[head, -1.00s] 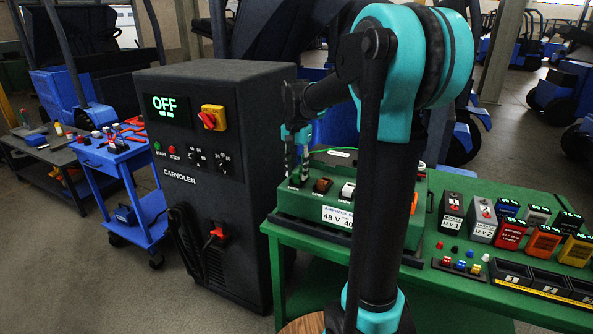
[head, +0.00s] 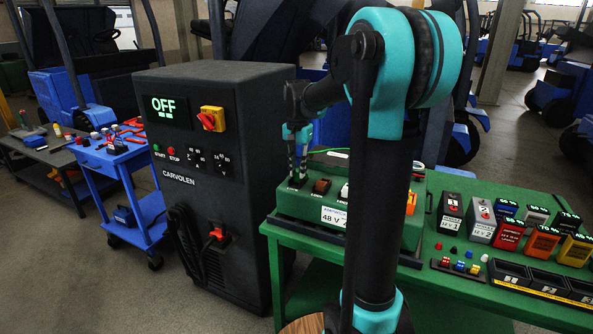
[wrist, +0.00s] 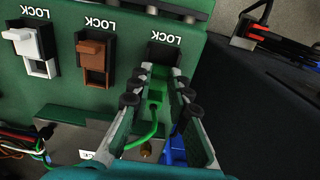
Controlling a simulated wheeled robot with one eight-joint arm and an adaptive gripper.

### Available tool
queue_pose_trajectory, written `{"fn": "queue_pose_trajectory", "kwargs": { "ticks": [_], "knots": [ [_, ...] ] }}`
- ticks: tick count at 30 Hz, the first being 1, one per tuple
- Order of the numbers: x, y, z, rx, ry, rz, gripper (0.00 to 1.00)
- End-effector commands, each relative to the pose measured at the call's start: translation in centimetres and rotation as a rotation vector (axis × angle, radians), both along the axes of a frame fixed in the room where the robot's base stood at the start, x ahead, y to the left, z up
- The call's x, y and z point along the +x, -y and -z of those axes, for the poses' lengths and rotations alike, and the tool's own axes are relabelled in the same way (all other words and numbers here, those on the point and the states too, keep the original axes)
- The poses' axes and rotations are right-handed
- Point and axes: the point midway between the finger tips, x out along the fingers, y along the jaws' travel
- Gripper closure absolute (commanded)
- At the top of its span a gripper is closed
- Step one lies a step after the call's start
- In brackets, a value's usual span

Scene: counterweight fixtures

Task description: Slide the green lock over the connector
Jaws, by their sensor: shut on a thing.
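My gripper (wrist: 161,75) is shut on the green lock (wrist: 156,97), with one finger on each side, in the wrist view. A bright green cord (wrist: 145,136) runs down from the lock. The fingertips are at the black connector housing (wrist: 165,53) under the rightmost LOCK label. The fingers and lock hide part of this connector, so I cannot tell how far the lock overlaps it. In the head view my gripper (head: 298,172) points down at the left end of the green box (head: 321,229). The lock is not clear there.
A white connector (wrist: 37,55) and a brown connector (wrist: 93,57) stand left of the held lock. The dark Carvolen cabinet (head: 190,235) stands close to the green box's left. Batteries and several small parts cover the green bench (head: 470,275) at right.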

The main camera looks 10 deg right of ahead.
Motion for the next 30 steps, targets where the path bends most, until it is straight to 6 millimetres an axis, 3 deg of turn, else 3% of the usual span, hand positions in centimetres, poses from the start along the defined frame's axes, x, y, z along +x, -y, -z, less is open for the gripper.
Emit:
{"fn": "queue_pose_trajectory", "kwargs": {
  "ticks": [1, 2, 7, 19, 30],
  "knots": [
    [0.3, 0.2, -0.1, -0.004, 0.008, 0.002, 1.0],
    [0.4, 0.2, -0.1, -0.004, 0.009, 0.002, 0.8],
    [0.3, 0.2, -0.1, -0.003, 0.008, 0.002, 0.6],
    [0.2, 0.1, -0.9, -0.003, 0.005, 0.002, 0.6],
    [0.2, 0.1, -7.8, -0.003, 0.006, 0.002, 0.6]
  ]
}}
